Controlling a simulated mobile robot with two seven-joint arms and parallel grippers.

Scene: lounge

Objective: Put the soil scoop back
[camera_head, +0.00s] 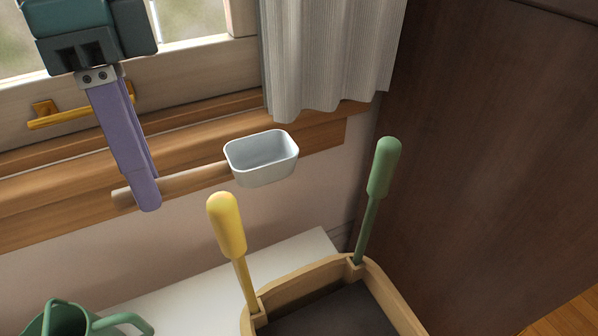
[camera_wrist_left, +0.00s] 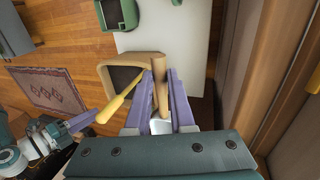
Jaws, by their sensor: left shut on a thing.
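The soil scoop has a pale grey box-shaped bowl (camera_head: 262,160) and a round wooden handle (camera_head: 190,182). My left gripper (camera_head: 146,198) is shut on the handle and holds the scoop in the air, its bowl opening upward, in front of the window sill. In the left wrist view the handle (camera_wrist_left: 158,72) sits between the purple fingers (camera_wrist_left: 161,100). Below is a wooden caddy (camera_head: 388,290) with a dark inside. A yellow-handled tool (camera_head: 227,226) and a green-handled tool (camera_head: 383,170) stand at its rim. My right gripper (camera_wrist_left: 82,122) shows small at the left wrist view's left; its jaws are unclear.
The caddy stands on a white surface (camera_head: 180,303) beside a green watering can (camera_head: 68,318). A grey curtain (camera_head: 325,50) and the window sill (camera_head: 70,215) are behind the scoop. A brown panel (camera_head: 490,150) closes off the right. A patterned rug (camera_wrist_left: 47,88) lies on the floor.

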